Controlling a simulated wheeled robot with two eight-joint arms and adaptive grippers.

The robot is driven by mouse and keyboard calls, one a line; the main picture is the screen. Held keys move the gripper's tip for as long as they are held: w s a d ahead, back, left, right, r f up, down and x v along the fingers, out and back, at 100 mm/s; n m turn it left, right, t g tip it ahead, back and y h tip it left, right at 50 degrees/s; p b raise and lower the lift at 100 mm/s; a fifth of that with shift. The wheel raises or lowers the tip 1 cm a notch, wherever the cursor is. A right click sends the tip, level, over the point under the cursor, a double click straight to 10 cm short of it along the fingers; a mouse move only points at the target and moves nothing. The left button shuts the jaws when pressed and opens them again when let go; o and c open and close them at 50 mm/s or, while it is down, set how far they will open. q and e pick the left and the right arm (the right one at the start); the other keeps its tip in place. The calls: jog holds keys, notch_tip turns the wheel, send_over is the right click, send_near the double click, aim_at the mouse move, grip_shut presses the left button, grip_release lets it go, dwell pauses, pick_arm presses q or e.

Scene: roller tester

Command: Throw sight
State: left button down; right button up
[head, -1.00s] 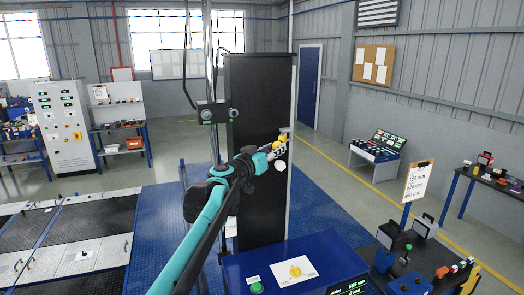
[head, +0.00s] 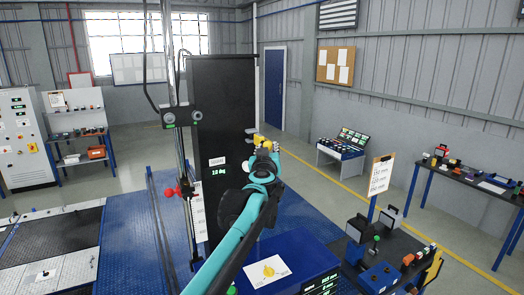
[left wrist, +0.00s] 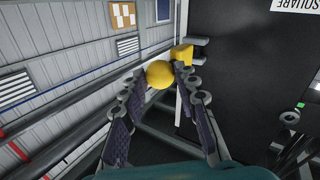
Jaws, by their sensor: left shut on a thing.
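The black tower (head: 222,120) of the tester stands upright ahead. At its right edge is a yellow part (head: 262,141), partly hidden behind my gripper. In the left wrist view, a yellow ball knob (left wrist: 160,74) sits between the fingertips, with a yellow block (left wrist: 182,54) just behind it beside the tower (left wrist: 245,50). My left gripper (left wrist: 159,76) is shut on the knob near its tips; in the head view the gripper (head: 263,152) is small and foreshortened. My right gripper is out of view.
A red knob (head: 179,190) is left of the tower on a rail. A dark bench with devices (head: 385,265) is at lower right. Floor is clear behind, right of the tower.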

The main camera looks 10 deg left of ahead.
pick_arm(q)
jog(key=shift+d+r, duration=0.15)
jog(key=shift+d, duration=0.25)
jog(key=shift+w, duration=0.1)
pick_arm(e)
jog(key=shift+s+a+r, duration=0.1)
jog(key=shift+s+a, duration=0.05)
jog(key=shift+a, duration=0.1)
pick_arm(q)
jog(key=shift+d+r+h, duration=0.1)
jog(key=shift+d+h, duration=0.05)
jog(key=shift+h, duration=0.15)
jog(key=c, duration=1.4)
grip_release()
jog(key=shift+w, duration=0.1)
jog(key=shift+c, duration=0.2)
jog(key=shift+w+d+f, duration=0.2)
jog(key=shift+w+d, duration=0.05)
jog(key=shift+d, duration=0.25)
jog(key=shift+a, duration=0.15)
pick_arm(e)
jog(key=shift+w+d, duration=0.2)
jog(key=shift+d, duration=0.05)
pick_arm(q)
jog(key=shift+a, duration=0.1)
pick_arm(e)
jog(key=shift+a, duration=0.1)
pick_arm(q)
jog(key=shift+s, duration=0.15)
